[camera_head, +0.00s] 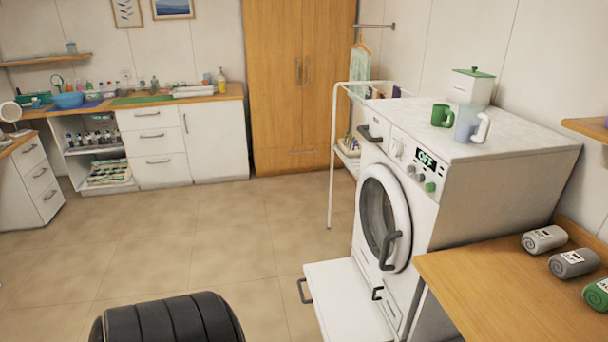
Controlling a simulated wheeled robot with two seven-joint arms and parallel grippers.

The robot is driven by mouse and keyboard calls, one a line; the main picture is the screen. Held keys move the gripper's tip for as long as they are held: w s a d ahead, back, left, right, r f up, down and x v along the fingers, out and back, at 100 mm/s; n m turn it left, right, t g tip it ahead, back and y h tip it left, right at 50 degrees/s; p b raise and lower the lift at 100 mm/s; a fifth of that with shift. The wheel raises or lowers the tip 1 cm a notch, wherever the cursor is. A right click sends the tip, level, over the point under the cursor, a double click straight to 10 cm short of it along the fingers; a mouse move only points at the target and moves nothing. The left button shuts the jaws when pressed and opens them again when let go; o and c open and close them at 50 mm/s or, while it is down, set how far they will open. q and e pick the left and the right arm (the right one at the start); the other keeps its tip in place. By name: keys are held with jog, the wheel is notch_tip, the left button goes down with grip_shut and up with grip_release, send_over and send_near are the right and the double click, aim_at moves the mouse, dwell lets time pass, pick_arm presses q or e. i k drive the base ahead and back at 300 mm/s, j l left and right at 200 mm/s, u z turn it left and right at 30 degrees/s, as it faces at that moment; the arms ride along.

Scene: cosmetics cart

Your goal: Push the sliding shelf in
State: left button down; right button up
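A white pull-out shelf (340,297) extends from the base of the washing machine (440,210), low over the floor at the lower middle. Its flat top is bare, and a dark handle (304,290) sits on its left-hand front edge. Its near end is cut off by the bottom of the picture. Another low shelf (107,186), carrying small items, shows in the open white cabinet at the far left; I cannot tell whether it is drawn out. Neither of my grippers is in view.
A wooden table (490,290) with rolled towels (574,263) stands at the lower right, close to the washer. A white wire-framed cart (332,170) stands behind the washer.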

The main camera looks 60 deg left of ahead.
aim_at(345, 310)
jog(key=u, duration=1.6)
